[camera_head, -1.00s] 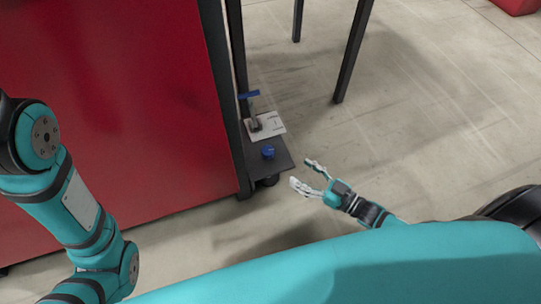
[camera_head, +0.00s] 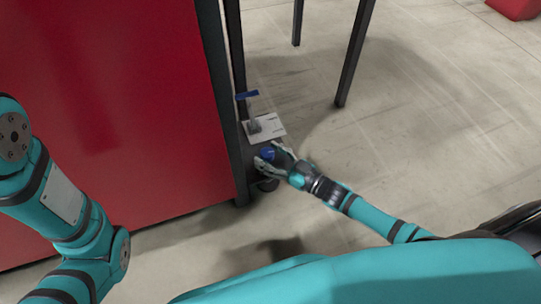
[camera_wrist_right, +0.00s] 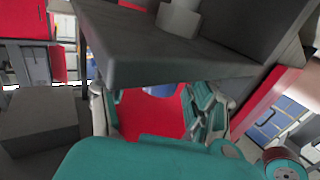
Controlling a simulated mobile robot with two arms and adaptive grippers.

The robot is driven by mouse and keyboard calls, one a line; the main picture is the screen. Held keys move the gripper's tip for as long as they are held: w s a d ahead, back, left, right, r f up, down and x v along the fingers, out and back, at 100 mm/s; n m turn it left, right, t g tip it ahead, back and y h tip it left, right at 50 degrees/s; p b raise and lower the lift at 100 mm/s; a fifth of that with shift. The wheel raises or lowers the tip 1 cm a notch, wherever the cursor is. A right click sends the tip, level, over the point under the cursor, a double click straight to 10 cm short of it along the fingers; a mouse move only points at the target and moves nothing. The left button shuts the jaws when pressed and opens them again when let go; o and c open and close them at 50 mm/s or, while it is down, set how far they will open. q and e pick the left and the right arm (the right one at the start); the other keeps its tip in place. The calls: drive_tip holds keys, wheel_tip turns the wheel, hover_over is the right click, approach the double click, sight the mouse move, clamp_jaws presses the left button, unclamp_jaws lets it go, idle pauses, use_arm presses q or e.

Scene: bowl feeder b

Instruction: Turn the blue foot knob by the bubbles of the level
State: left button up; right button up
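The blue foot knob (camera_head: 267,153) sits on the dark foot plate beside the red machine's black leg. My right gripper (camera_head: 269,157) reaches it from the right, with its fingers apart on either side of the knob. Contact cannot be told. In the right wrist view the gripper fingers (camera_wrist_right: 155,112) are spread below the edge of the dark plate (camera_wrist_right: 160,66), and a bit of blue (camera_wrist_right: 159,90) shows between them. A white plate (camera_head: 270,122) with a small grey block lies behind the knob; no level bubbles can be made out. My left gripper is out of view.
The red machine panel (camera_head: 110,90) and its black leg (camera_head: 222,100) stand left of the knob. Black table legs (camera_head: 355,50) stand farther back. The floor (camera_head: 430,110) to the right is clear.

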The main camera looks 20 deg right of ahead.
drive_tip(key=c, duration=1.1)
drive_tip(key=shift+w+d+n+g+y, duration=0.1)
drive_tip(key=shift+n+g+y, duration=0.4)
drive_tip(key=shift+n+y, duration=0.1)
drive_tip(key=shift+c, duration=0.2)
drive_tip(key=shift+n+g+y, duration=0.5)
drive_tip(key=shift+g+y, duration=0.2)
drive_tip(key=o, duration=1.2)
drive_tip(key=shift+c, duration=0.2)
drive_tip(key=v, duration=1.2)
